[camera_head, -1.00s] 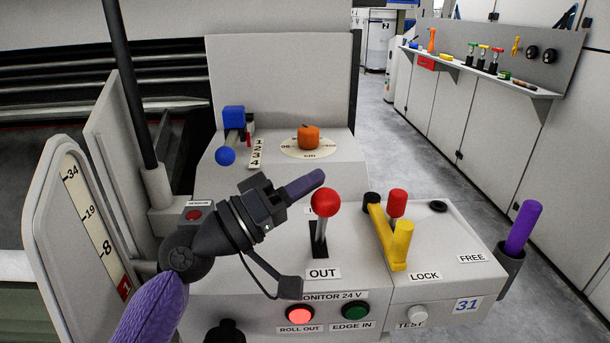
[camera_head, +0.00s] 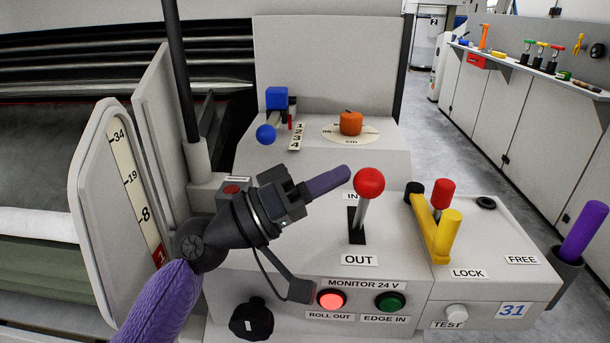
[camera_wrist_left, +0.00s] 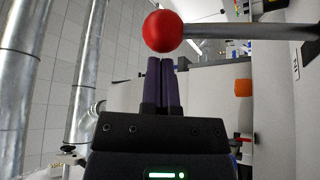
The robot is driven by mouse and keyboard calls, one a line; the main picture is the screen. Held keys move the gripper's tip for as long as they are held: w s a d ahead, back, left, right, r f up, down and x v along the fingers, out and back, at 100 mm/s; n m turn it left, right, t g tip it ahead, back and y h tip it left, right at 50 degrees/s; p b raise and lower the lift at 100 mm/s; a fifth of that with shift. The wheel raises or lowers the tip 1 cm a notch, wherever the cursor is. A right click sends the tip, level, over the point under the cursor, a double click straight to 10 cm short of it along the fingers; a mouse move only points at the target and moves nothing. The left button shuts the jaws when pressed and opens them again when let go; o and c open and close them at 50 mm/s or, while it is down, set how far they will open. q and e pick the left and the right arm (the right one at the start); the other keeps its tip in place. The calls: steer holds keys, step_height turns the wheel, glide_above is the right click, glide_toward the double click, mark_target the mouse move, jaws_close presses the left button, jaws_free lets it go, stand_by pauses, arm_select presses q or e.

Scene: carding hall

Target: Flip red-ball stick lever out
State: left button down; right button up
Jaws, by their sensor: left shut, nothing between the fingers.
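The stick lever with a red ball (camera_head: 369,181) stands in a black slot between the labels IN and OUT on the grey console, its metal stick tilted slightly. My left gripper (camera_head: 346,171) is shut and empty, with its purple fingertips just left of the red ball. In the left wrist view, the red ball (camera_wrist_left: 163,31) is just past the tips of the shut purple fingers (camera_wrist_left: 161,62), and its stick runs off to the right. I cannot tell whether the fingertips touch the ball. My right gripper is not in view.
A yellow lever (camera_head: 445,235) and a red knob (camera_head: 442,192) stand right of the stick. An orange knob (camera_head: 350,123) on a dial and a blue ball handle (camera_head: 266,134) are behind. A lit red button (camera_head: 331,299) and green button (camera_head: 390,302) face front. A purple handle (camera_head: 584,229) stands far right.

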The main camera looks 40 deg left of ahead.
arm_select(q)
steer(key=b+v, duration=0.1)
steer(key=v, duration=0.5)
steer(key=shift+s+a+f, duration=0.1)
steer(key=shift+s+a, duration=0.1)
steer(key=shift+s+a+f, duration=0.1)
steer(key=shift+s+a, duration=0.1)
steer(key=shift+s, duration=0.1)
